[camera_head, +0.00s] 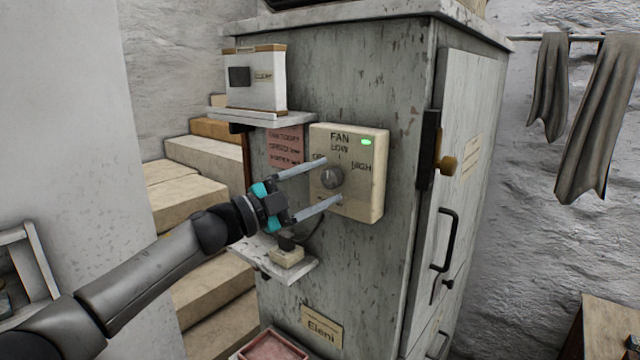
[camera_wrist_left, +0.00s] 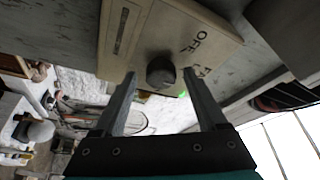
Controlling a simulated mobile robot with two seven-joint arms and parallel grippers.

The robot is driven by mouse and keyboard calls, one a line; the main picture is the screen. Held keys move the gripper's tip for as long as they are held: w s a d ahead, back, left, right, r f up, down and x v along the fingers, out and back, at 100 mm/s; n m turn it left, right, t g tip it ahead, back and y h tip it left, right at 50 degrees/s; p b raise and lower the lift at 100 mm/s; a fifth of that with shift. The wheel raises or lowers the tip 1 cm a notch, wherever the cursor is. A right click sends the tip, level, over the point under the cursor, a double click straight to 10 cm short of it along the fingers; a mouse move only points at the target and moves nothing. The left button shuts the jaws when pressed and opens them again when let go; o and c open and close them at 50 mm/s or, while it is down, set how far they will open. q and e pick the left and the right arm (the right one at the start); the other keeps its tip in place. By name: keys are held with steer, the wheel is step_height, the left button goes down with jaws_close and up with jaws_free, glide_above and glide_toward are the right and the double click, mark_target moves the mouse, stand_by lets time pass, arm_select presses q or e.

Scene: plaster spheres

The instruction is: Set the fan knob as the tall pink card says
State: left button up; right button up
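The fan box (camera_head: 346,205) is a cream panel on the side of a worn grey cabinet. It is marked FAN, LOW and HIGH; OFF also shows in the left wrist view. My right gripper is out of view.
A green lamp (camera_head: 367,142) glows on the fan box. Above left, a shelf (camera_head: 262,118) holds a white box (camera_head: 256,82) with a dark switch. Below, a small shelf (camera_head: 280,268) holds a plug. A black door handle (camera_head: 447,240) stands out at right.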

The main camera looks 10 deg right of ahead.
arm_select(q)
steer(key=b+v, duration=0.2)
steer(key=v, duration=1.3)
steer(key=shift+b, duration=0.4)
steer(key=shift+s+a+r, duration=0.1)
steer(key=shift+a, duration=0.05)
